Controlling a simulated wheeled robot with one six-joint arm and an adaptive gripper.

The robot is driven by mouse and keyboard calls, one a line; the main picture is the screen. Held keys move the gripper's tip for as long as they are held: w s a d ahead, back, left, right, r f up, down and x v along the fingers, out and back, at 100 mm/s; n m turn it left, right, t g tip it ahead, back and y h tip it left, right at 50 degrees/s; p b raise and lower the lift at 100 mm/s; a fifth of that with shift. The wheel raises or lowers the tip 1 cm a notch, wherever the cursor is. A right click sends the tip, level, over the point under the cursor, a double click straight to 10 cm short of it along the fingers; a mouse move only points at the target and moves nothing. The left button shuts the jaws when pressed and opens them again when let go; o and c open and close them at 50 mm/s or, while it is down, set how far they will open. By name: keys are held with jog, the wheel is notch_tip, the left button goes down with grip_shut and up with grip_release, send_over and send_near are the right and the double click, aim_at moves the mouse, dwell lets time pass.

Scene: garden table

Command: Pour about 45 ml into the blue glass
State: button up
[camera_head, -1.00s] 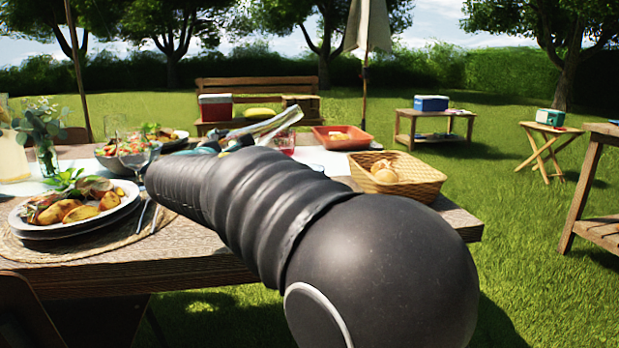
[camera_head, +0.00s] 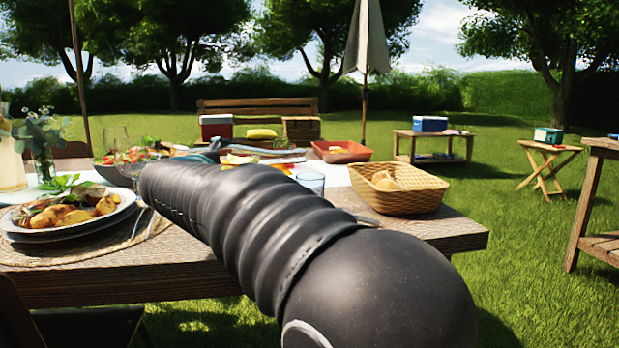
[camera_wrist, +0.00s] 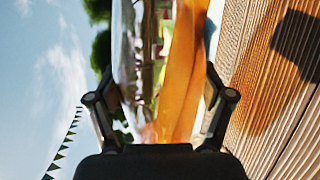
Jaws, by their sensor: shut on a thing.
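My gripper (camera_wrist: 160,110) is shut on a clear glass vessel (camera_wrist: 128,40) with orange liquid inside. In the head view my arm hides most of my gripper. The vessel (camera_head: 268,153) shows just past the arm, tipped nearly level, its far end to the right. A pale blue glass (camera_head: 310,182) stands upright on the table, below and near that end. I cannot tell whether liquid is leaving the vessel. No level can be made out in the blue glass.
A wicker bread basket (camera_head: 400,200) stands right of the blue glass, with a red tray (camera_head: 342,151) behind. A reddish glass (camera_head: 285,169) partly shows left of the blue glass. A food plate (camera_head: 120,205), a salad bowl (camera_head: 112,172) and a stemmed glass are at left.

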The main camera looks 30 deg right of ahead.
jog(key=shift+r+m, duration=0.3)
jog(key=shift+r, duration=0.2)
jog(key=shift+r+m, duration=0.3)
jog(key=shift+r, duration=0.2)
jog(key=shift+d+r+m, duration=0.15)
jog(key=shift+r+m, duration=0.3)
jog(key=shift+m, duration=0.15)
dwell(2.2)
